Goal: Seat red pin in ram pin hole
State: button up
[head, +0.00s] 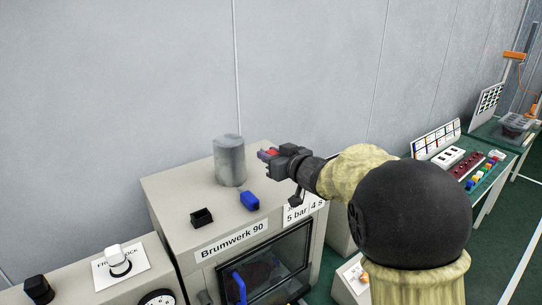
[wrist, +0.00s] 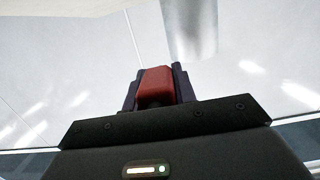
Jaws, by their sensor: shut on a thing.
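My gripper (head: 268,154) is shut on the red pin (head: 271,152) and holds it above the top of the beige machine, to the right of a grey cylinder (head: 229,162). In the wrist view the red pin (wrist: 157,88) shows as a rounded red block between the two dark fingers of my gripper (wrist: 158,80). Its far end is hidden. The grey cylinder also shows in the wrist view (wrist: 190,30), beyond the fingers and apart from the pin. I cannot make out a ram pin hole in either view.
The beige machine (head: 178,190) is labelled "Brumwerk 90". On its top sit a small black open box (head: 202,217) and a blue block (head: 250,201). A blue handle (head: 239,288) is on its front door. A green bench (head: 487,185) with small coloured parts stands at right.

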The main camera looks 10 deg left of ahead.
jog(key=p, duration=0.1)
send_over(271, 191)
jog(key=shift+f, duration=2.5)
jog(key=shift+f, duration=0.1)
notch_tip(271, 191, down, 4)
jog(key=shift+f+p, duration=0.1)
jog(key=shift+p, duration=0.7)
jog(key=shift+f, duration=0.1)
jog(key=shift+f, duration=0.1)
jog(key=shift+f, duration=0.1)
jog(key=o, duration=1)
